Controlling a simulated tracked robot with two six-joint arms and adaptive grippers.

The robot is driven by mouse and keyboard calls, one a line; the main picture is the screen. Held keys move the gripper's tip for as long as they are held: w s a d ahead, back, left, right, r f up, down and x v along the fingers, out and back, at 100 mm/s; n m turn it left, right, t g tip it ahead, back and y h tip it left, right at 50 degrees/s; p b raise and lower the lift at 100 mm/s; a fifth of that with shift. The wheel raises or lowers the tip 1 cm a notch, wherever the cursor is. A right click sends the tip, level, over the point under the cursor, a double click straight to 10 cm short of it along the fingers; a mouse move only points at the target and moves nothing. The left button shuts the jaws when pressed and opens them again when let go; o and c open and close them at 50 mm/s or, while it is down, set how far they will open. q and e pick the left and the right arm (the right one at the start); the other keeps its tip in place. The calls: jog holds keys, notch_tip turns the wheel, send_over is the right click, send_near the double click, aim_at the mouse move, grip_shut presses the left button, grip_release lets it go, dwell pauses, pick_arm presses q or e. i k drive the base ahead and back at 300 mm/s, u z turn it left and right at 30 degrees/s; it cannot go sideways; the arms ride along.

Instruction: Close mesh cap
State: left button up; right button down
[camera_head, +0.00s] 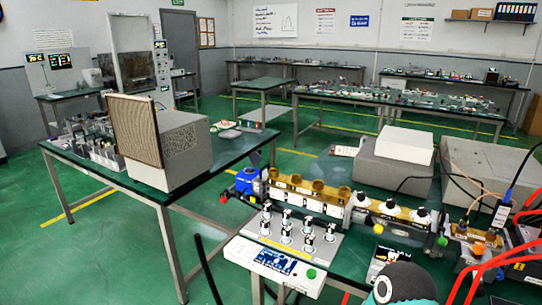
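A brown mesh panel (134,130), which looks like the mesh cap, stands upright at the front-left side of a grey box (185,148) on the left green table. The panel rises above the top of the box. Its lower edge is close to the table top. I cannot tell how wide any gap between the panel and the box is. The box's facing side has a perforated patch. Neither of my grippers shows. A dark rounded part with a teal edge at the bottom right looks like a link of my arm, with no fingers visible.
The left table (100,176) also holds several small metal parts (104,152) behind the panel. A bench at the right carries a brass-and-white waveguide assembly (312,197), a white control panel (275,264) and grey boxes (395,160). Green floor (110,260) is open at the lower left.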

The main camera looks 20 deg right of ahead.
aim_at(255, 157)
jog(key=z, duration=0.05)
jog(key=i, duration=0.9)
jog(key=u, duration=0.1)
